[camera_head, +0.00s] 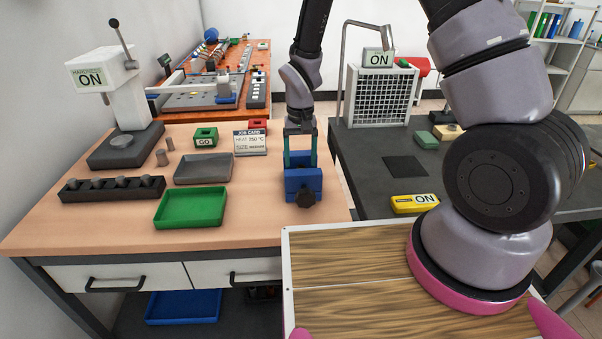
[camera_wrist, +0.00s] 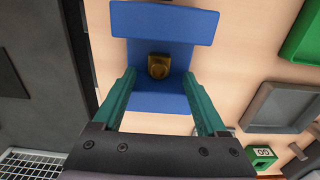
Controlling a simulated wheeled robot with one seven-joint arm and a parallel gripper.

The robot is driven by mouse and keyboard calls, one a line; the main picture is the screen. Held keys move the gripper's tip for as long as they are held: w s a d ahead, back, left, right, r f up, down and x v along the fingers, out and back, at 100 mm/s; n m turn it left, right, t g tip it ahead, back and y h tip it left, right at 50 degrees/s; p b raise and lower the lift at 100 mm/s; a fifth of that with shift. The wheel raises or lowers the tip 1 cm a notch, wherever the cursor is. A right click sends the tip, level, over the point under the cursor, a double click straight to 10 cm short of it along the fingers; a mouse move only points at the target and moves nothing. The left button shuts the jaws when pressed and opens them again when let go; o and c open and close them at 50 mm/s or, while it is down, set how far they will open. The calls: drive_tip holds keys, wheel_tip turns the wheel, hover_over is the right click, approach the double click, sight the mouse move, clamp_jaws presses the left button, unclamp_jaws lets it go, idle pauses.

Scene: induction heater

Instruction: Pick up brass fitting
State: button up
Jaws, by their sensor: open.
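The brass fitting (camera_wrist: 158,66) is a small gold-brown piece sitting in the gap of a blue vise. In the head view I cannot make it out. The blue vise (camera_head: 303,186) stands at the right end of the wooden workbench; it also shows in the wrist view (camera_wrist: 165,22). My gripper (camera_head: 300,163) points down over the vise with its teal fingers apart. In the wrist view my gripper (camera_wrist: 158,78) is open, with a fingertip to each side of the fitting and clear space between. Nothing is held.
A grey tray (camera_head: 203,169) and a green tray (camera_head: 190,208) lie left of the vise. A job card (camera_head: 250,142) stands behind it. A dark table (camera_head: 380,145) to the right carries a grille unit (camera_head: 380,97) and a yellow device (camera_head: 414,203).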

sight(301, 166)
wheel_tip(301, 166, down, 3)
drive_tip(key=shift+d+f, duration=0.1)
drive_tip(key=shift+f, duration=0.1)
drive_tip(key=shift+c, duration=0.3)
clamp_jaws()
drive_tip(key=shift+s+r, duration=0.1)
drive_tip(key=shift+r, duration=0.2)
